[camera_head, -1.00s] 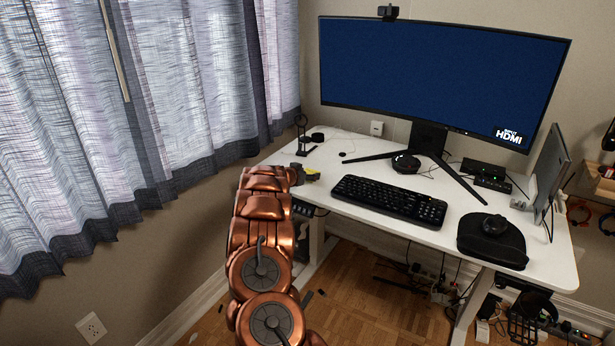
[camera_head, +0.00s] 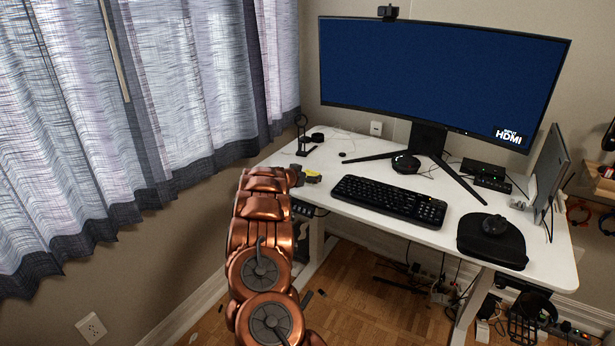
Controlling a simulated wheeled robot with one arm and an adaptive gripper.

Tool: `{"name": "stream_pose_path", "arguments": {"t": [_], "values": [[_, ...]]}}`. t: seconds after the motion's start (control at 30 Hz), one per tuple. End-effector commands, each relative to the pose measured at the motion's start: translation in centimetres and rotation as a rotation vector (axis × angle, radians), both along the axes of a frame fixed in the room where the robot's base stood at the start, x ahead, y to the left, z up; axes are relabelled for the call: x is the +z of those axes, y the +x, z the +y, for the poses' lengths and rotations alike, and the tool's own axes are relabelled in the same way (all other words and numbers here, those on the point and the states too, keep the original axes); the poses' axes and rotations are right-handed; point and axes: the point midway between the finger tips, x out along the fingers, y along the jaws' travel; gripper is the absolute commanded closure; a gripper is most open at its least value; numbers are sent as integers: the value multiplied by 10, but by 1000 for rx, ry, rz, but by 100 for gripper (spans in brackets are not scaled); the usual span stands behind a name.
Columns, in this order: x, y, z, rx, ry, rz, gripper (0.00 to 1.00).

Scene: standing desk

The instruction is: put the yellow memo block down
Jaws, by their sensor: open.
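The gripper is open. Its fingers cover part of the block, and I cannot tell whether they touch it. The block appears to be at desktop level.
A black keyboard (camera_head: 389,200) lies just right of the block. A black stand (camera_head: 302,137) is behind the gripper. A curved monitor (camera_head: 440,80) stands at the back. A black case (camera_head: 491,241) lies at the right. The curtain (camera_head: 150,110) hangs at the left.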

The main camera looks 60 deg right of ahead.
Motion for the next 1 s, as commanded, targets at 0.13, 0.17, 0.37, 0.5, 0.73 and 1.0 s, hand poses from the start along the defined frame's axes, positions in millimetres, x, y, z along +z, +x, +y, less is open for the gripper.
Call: {"name": "stream_pose_path", "arguments": {"t": [0.13, 0.17, 0.37, 0.5, 0.73, 1.0], "values": [[4, 0, 4, 0, 0, -2, 11], [5, 0, 6, 0, 1, -2, 11], [10, 0, 23, 3, 3, 0, 11], [17, -1, 36, 1, 2, 0, 11], [27, -1, 60, 4, 1, -3, 11], [39, -2, 89, 3, 1, -2, 11]]}}
